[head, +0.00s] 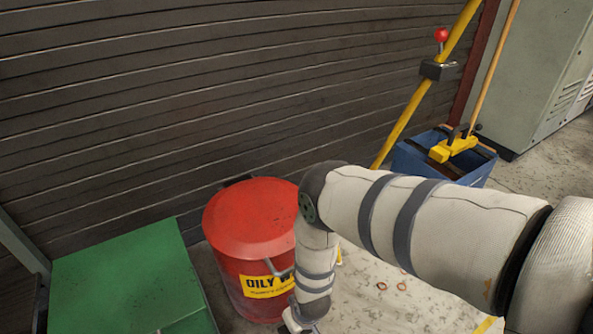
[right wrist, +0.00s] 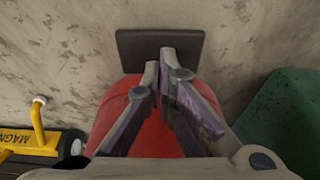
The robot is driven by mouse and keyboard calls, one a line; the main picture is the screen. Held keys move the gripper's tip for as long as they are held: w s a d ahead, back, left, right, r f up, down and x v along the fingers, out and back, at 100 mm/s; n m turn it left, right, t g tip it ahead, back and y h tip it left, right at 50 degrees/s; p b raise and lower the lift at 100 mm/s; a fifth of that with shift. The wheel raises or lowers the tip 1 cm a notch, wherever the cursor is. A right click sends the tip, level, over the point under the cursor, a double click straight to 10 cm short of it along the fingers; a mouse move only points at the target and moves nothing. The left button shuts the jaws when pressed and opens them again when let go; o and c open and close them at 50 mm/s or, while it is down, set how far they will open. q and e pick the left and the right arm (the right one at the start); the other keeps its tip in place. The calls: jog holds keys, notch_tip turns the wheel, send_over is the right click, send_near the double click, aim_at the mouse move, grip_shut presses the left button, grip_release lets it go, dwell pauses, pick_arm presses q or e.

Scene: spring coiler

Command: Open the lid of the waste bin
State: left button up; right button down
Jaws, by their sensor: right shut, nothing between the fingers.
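The waste bin (head: 250,225) is a red drum with a yellow "OILY W..." label, left of centre in the head view. Its domed red lid (head: 245,215) lies closed on top. The red bin body (right wrist: 150,135) also shows behind my fingers in the right wrist view. A dark flat foot pedal (right wrist: 135,45) sticks out from the bin near the floor. My right gripper (right wrist: 160,57) is shut and empty, its fingertips overlapping the pedal in view; I cannot tell whether they touch it. In the head view my right arm hides the bin's right side. My left gripper is out of view.
A green box (head: 125,280) stands left of the bin, close to it. A dark slatted wall (head: 150,110) is behind. A yellow magnetic sweeper (right wrist: 35,150) is at left in the wrist view. A blue bucket (head: 410,162) and grey cabinet (head: 530,70) stand back right. Small rings (head: 401,287) lie on the floor.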

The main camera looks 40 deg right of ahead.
jog(key=shift+f, duration=0.2)
jog(key=shift+f+b, duration=1.8)
jog(key=shift+f, duration=0.2)
jog(key=p+v, duration=0.6)
jog(key=shift+s+a+r, duration=0.1)
jog(key=shift+s+r, duration=0.15)
jog(key=shift+r, duration=0.05)
jog(key=shift+f, duration=0.15)
